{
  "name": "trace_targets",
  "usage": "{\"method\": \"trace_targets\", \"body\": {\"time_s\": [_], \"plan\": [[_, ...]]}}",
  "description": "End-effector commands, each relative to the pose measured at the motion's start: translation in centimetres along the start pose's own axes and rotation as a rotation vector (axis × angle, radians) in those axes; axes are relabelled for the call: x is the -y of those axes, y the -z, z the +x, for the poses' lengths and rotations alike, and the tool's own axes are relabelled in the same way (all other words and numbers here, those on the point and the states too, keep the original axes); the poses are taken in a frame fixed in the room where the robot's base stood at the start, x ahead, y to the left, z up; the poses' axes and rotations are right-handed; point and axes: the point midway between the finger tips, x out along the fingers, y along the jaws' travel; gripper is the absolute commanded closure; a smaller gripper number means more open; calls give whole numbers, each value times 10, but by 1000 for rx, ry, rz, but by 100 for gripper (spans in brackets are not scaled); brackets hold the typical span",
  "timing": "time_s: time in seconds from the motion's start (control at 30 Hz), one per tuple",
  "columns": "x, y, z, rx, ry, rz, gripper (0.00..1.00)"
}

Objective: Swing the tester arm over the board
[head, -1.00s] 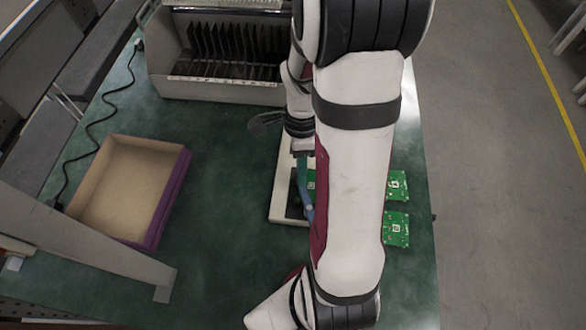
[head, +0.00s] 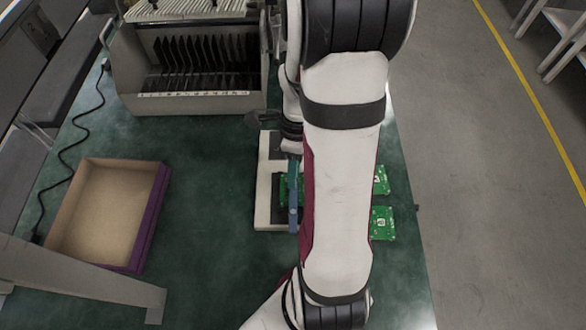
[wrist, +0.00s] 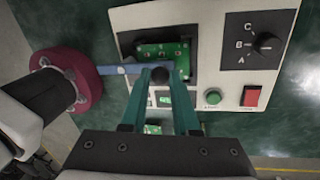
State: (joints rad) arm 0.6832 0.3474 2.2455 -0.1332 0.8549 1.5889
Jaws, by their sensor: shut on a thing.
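The tester is a pale box with a dark recess; its rim (head: 264,200) shows left of my arm in the head view, and its panel (wrist: 228,97) fills the wrist view. A green board (wrist: 158,50) lies in the recess and shows partly in the head view (head: 283,190). The blue tester arm (wrist: 115,69) runs in from the left along the board's near edge. Its dark knob (wrist: 160,74) is between my gripper's teal fingertips (wrist: 161,76), which are shut on it. In the head view, my forearm hides much of the tester.
The panel has a dial (wrist: 265,44), a green button (wrist: 213,97) and a red switch (wrist: 251,96). Two green boards (head: 381,223) (head: 381,181) lie right of my forearm. An empty purple-edged box (head: 152,222) stands left, a slotted rack (head: 195,102) behind. Mat between is clear.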

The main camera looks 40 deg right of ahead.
Motion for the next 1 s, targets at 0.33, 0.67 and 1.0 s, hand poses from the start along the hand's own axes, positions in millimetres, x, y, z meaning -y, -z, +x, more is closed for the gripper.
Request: {"method": "trace_targets", "body": {"time_s": [0.33,0.67,1.0], "plan": [[1,1,0,-2,3,-2,53],[0,1,0,-2,1,-2,41],[2,0,-74,0,10,-1,41]]}}
